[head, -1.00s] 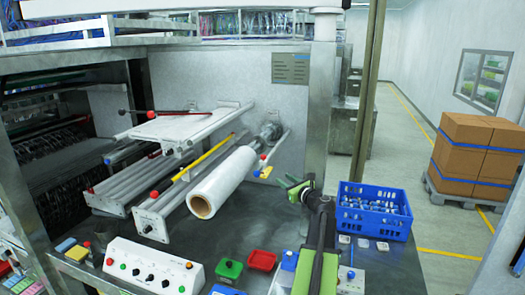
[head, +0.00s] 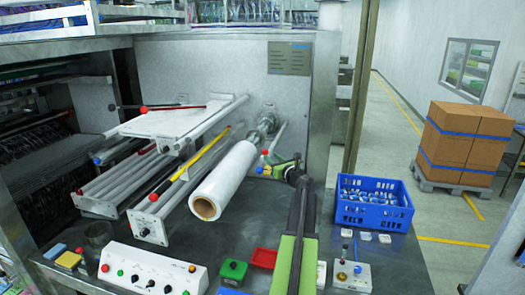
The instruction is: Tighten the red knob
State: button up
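Several red knobs are in the head view, and I cannot tell which one the task means. A small red knob (head: 265,152) sits by the end of the rod beside the film roll (head: 222,182). A larger red knob (head: 154,197) is on the front end of the white rail at left. My gripper (head: 284,162) has green fingers spread apart. It is open and looks empty, just right of the small red knob by the roll; I cannot tell whether it touches anything.
A blue crate (head: 372,204) of small parts stands to the right. The dark tabletop (head: 190,246) below the roll is clear.

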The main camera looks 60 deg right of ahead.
jog(key=x, duration=1)
jog(key=shift+d, duration=0.2)
jog(key=shift+w, duration=0.1)
grip_shut()
